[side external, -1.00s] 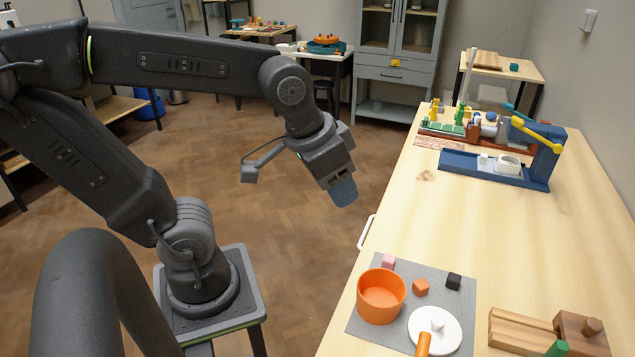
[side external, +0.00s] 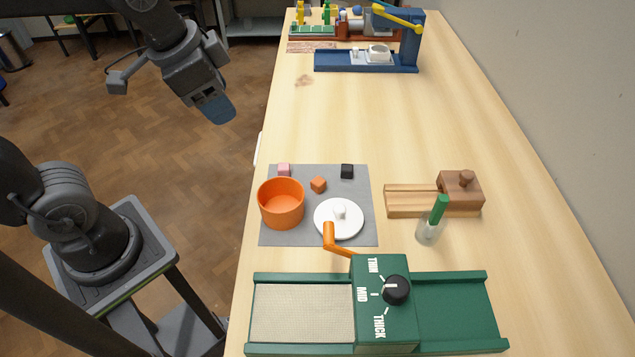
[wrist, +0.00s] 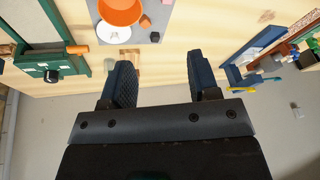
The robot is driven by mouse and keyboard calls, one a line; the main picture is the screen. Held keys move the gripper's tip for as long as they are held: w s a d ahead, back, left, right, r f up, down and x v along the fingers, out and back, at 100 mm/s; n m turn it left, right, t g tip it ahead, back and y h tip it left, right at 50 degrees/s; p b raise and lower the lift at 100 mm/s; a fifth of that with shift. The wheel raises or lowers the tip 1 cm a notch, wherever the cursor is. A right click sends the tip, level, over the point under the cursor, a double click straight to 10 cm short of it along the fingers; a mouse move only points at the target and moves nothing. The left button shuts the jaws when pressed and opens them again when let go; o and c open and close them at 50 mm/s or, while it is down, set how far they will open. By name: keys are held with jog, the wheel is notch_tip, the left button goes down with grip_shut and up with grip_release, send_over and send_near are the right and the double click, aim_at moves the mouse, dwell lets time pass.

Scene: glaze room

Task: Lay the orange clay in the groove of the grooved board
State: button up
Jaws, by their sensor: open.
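The orange clay (side external: 318,184) is a small orange cube on a grey mat (side external: 274,236), to the right of an orange pot (side external: 281,204). It also shows in the wrist view (wrist: 145,21). The grooved board (side external: 408,190) is a light wooden strip with a lengthwise groove, lying right of the mat. A brown wooden block with a knob (side external: 461,188) covers its right end. In the wrist view the board (wrist: 127,54) is partly hidden behind a finger. My gripper (side external: 217,108) is off the table's left edge, well away from the clay. Its fingers (wrist: 160,64) are apart and empty.
A pink cube (side external: 284,170), a black cube (side external: 347,171) and a white lid (side external: 339,219) share the mat. A glass with a green stick (side external: 431,229) stands near the board. A green roller machine (side external: 372,305) is in front; a blue press (side external: 370,60) stands behind.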

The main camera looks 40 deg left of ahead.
jog(key=w+d+f+m+g, duration=0.2)
jog(key=w+d+f+m, duration=0.1)
jog(key=w+m, duration=0.45)
jog(key=m+g, duration=0.2)
jog(key=m, duration=0.4)
send_over(314, 177)
jog(key=s+d, duration=0.2)
notch_tip(314, 177, down, 5)
notch_tip(314, 177, down, 14)
jog(key=shift+w+r, duration=0.1)
jog(key=shift+c, duration=0.2)
grip_shut()
jog(key=shift+r, duration=0.1)
